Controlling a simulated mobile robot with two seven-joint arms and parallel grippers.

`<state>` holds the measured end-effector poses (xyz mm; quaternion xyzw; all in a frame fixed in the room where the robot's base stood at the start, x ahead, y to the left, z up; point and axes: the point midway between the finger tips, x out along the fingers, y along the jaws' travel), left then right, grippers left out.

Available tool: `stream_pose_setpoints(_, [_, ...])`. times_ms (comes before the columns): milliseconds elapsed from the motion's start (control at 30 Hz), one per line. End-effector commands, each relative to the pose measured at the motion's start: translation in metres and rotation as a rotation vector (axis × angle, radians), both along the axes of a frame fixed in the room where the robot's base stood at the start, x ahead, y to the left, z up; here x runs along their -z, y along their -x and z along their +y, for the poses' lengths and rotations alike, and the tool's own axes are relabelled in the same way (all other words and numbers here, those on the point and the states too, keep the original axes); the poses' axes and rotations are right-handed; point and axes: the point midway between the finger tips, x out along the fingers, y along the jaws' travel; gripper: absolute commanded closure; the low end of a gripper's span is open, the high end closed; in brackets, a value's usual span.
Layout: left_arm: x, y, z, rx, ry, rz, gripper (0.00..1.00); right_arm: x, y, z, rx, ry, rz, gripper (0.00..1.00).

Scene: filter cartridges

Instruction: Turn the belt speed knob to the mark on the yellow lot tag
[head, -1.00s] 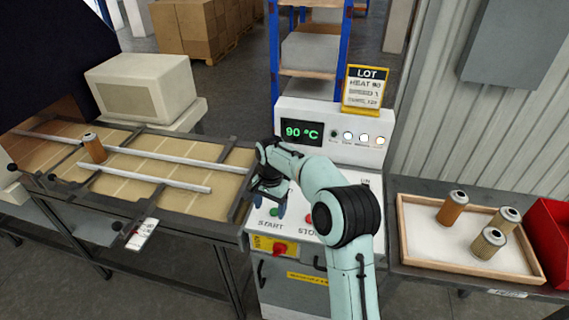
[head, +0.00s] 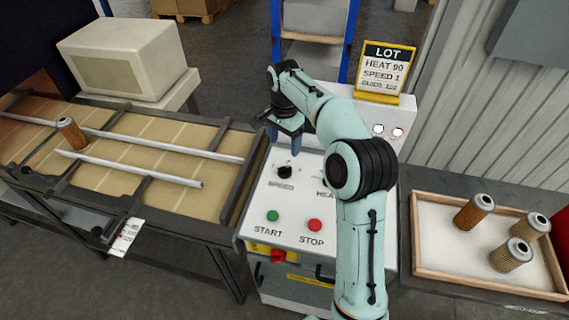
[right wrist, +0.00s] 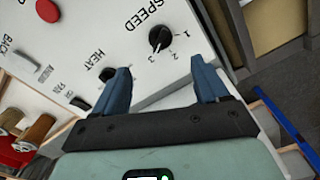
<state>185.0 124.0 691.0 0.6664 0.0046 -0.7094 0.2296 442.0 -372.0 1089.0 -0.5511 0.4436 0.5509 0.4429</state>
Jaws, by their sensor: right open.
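The yellow lot tag (head: 384,70) stands on top of the machine and reads HEAT 90, SPEED 1; its third line is hard to read. The black SPEED knob (head: 284,171) is on the white control panel. In the right wrist view the knob (right wrist: 160,38) has marks 1, 2 and 3 beside it, and its pointer appears to face 3. My right gripper (head: 285,142) is open and empty above and behind the knob, apart from it. In the right wrist view, the open fingers (right wrist: 162,76) have the knob just beyond them. My left gripper is out of view.
Green START (head: 272,216) and red STOP (head: 315,225) buttons sit on the panel's front. The HEAT knob (right wrist: 108,74) is close beside the speed knob. A conveyor (head: 120,170) with one cartridge is at left; a wooden tray (head: 440,262) with cartridges is at right.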

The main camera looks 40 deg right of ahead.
Motion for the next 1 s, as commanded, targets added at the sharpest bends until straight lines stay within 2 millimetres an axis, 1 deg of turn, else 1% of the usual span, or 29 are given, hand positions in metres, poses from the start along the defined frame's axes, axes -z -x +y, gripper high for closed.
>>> stream_pose_setpoints(33, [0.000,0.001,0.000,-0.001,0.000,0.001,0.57,0.011,0.001,0.000,0.000,-0.002,0.006,0.26])
stream_pose_setpoints(300, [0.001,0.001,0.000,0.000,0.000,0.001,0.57,0.069,0.001,0.000,-0.001,-0.002,0.005,0.26])
stream_pose_setpoints(400, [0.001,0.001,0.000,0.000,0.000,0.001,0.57,0.087,0.001,0.001,-0.001,-0.002,0.004,0.26])
stream_pose_setpoints(500, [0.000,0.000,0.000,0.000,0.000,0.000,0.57,0.099,0.000,0.000,0.000,-0.002,0.002,0.26])
stream_pose_setpoints(600, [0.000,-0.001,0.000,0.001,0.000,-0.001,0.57,0.108,0.000,0.000,0.000,-0.001,0.002,0.26])
stream_pose_setpoints(700, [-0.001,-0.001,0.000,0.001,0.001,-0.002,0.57,0.113,0.000,0.000,-0.001,0.000,-0.001,0.26])
stream_pose_setpoints(967, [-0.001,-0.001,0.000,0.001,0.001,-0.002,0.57,0.114,0.000,0.000,-0.001,0.000,-0.001,0.26])
stream_pose_setpoints(1000, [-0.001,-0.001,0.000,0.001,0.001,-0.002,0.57,0.114,0.000,0.000,-0.001,0.000,-0.001,0.33])
